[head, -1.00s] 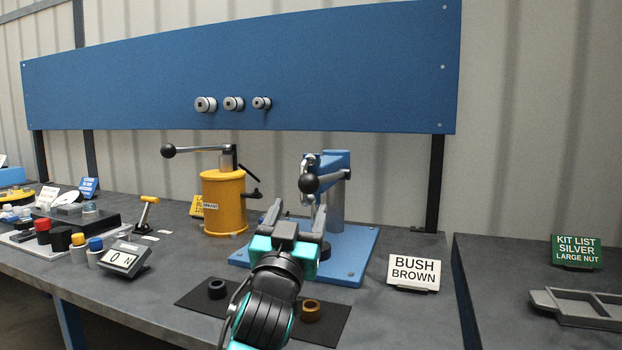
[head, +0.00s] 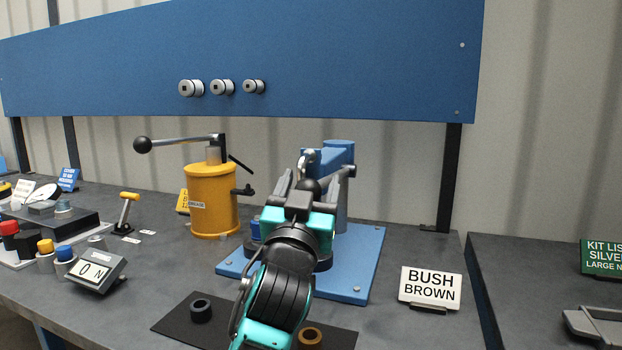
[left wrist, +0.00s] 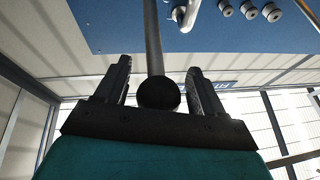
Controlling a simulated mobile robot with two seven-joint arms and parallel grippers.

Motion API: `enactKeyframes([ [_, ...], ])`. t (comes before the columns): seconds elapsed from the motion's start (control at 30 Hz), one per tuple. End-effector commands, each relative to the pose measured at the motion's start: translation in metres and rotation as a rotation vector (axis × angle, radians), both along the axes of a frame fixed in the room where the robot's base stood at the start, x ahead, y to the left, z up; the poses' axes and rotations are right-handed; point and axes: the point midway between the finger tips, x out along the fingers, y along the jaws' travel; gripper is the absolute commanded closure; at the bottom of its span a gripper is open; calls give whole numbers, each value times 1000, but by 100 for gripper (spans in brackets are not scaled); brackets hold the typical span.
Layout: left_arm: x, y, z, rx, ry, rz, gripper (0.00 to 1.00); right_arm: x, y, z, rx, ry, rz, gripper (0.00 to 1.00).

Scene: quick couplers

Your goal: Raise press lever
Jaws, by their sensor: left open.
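The blue arbor press (head: 337,160) stands on a blue base plate (head: 355,270) on the bench. Its lever points toward me and ends in a black ball knob (head: 311,187). My left gripper (head: 308,180) is open in front of the press, its fingers pointing up and away. In the left wrist view, the knob (left wrist: 158,93) sits between the two open fingers (left wrist: 157,75), close to the palm, with the grey lever rod (left wrist: 153,40) running away from it. I cannot tell whether the knob touches the palm. My gripper hides part of the press. My right gripper is not in view.
A yellow press-like cylinder (head: 212,205) with its own black-knobbed lever stands left of the blue press. A black mat (head: 250,338) with dark and brown rings lies in front. A "BUSH BROWN" sign (head: 430,287) stands right. A blue panel (head: 350,60) is behind.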

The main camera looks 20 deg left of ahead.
Motion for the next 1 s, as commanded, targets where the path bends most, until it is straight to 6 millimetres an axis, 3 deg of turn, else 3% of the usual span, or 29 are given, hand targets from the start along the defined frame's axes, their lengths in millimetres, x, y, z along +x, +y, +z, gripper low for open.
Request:
enactKeyframes([
  [0.4, -1, -1, 2, 0, -1, 0, 32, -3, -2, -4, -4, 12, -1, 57],
  [1.0, -1, -1, 2, 1, -1, 1, 89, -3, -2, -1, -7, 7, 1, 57],
])
